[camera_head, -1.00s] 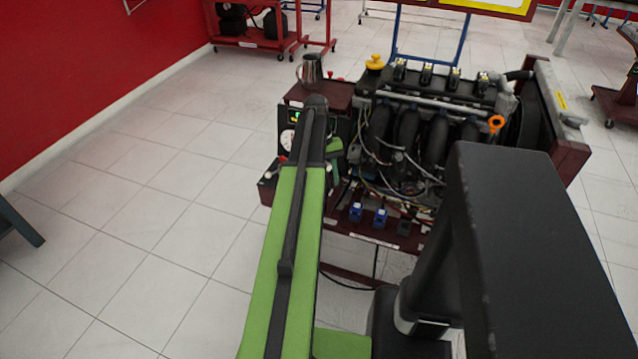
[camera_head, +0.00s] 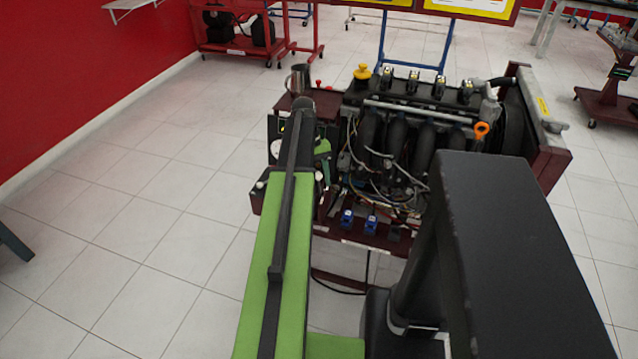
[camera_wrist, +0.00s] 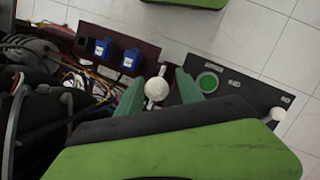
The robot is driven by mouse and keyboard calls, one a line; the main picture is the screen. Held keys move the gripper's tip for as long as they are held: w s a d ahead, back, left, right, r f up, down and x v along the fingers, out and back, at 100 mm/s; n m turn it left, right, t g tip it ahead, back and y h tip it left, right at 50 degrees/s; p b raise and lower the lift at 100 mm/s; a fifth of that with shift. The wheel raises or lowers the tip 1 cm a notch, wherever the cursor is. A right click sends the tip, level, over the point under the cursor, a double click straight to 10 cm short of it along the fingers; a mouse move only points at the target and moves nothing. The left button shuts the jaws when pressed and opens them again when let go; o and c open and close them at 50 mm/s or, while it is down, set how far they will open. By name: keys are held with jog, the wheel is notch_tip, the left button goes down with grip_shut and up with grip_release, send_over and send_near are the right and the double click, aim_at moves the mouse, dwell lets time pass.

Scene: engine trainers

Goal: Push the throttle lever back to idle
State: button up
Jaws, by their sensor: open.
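A lever with a white ball knob (camera_wrist: 157,88) shows in the wrist view, pointing toward the camera from the dark control panel (camera_wrist: 238,78). I take it for the throttle lever. My gripper (camera_wrist: 159,77) is open, with one green finger on each side of the knob. I cannot tell whether either finger touches it. In the head view the panel (camera_head: 272,151) is partly hidden behind my green arm, and a green finger (camera_head: 322,147) shows just right of the arm's end. My gripper's grip area is mostly hidden there.
A green round button (camera_wrist: 208,82) and a second white knob (camera_wrist: 277,114) are right of the lever in the wrist view. The engine (camera_head: 405,135) with wires and hoses stands right of the arm. A metal jug (camera_head: 300,79) stands behind.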

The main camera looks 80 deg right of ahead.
jog(key=p+v, duration=1.3)
jog(key=v, duration=0.2)
